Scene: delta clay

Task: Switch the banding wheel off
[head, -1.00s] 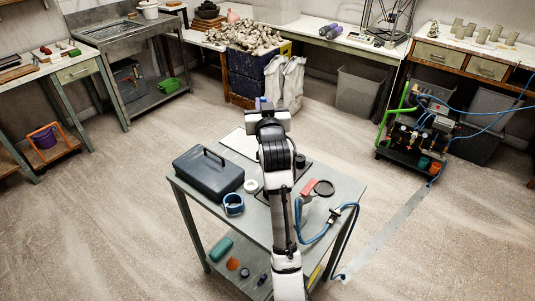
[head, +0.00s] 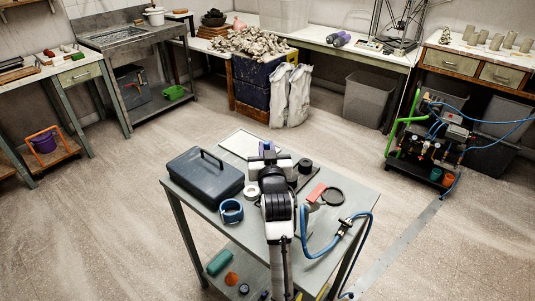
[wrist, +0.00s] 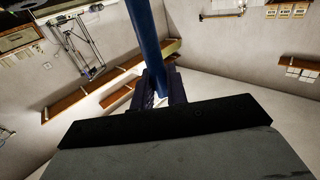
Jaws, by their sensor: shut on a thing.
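My gripper (wrist: 160,88) is shut on a dark blue rod (wrist: 145,35), which runs up to the top edge of the wrist view. In the head view my arm reaches over the grey work table (head: 335,225), and my gripper (head: 267,150) is mostly hidden behind the wrist, with a bit of purple-blue showing at its far end. A dark low object with a round black knob-like top (head: 305,165) stands just right of my gripper. I cannot tell whether it is the banding wheel. No switch can be made out.
A dark toolbox (head: 205,178), a blue tape roll (head: 231,211) and a white ring (head: 251,192) lie left of my arm. The floor around the table is open.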

